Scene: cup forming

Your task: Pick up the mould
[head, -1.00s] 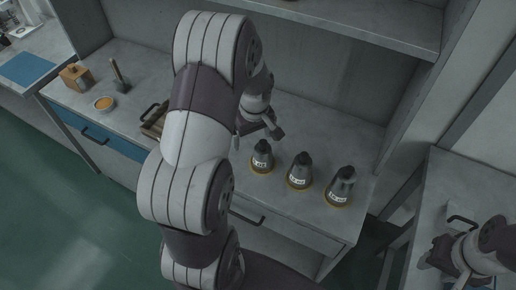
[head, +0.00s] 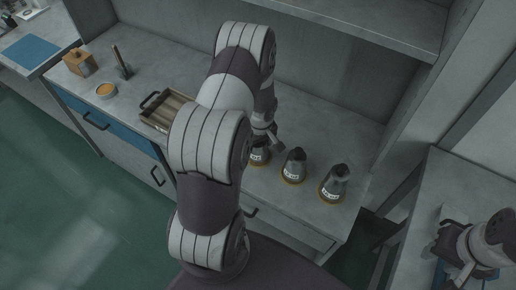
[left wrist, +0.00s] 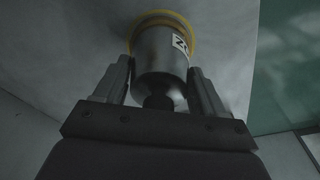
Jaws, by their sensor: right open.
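Several similar grey moulds with dark tops, white labels and yellow bases stand upright in a row of three on the counter. The left one (head: 259,158) is partly hidden by my left gripper (head: 266,136); the middle one (head: 294,166) and right one (head: 334,184) are clear of it. In the left wrist view, my left gripper (left wrist: 160,75) has its fingers apart, on either side of the mould (left wrist: 160,55), whose dark knob points toward the palm. Whether the fingers touch it is unclear. My right gripper (head: 442,252) is open over the surface at the lower right.
A wooden tray (head: 160,116) with a dark handle lies left of the moulds, partly behind my left arm. An orange-filled bowl (head: 106,90), a wooden block (head: 79,62) and a dark upright tool (head: 121,64) stand further left. A shelf (head: 370,25) overhangs the counter.

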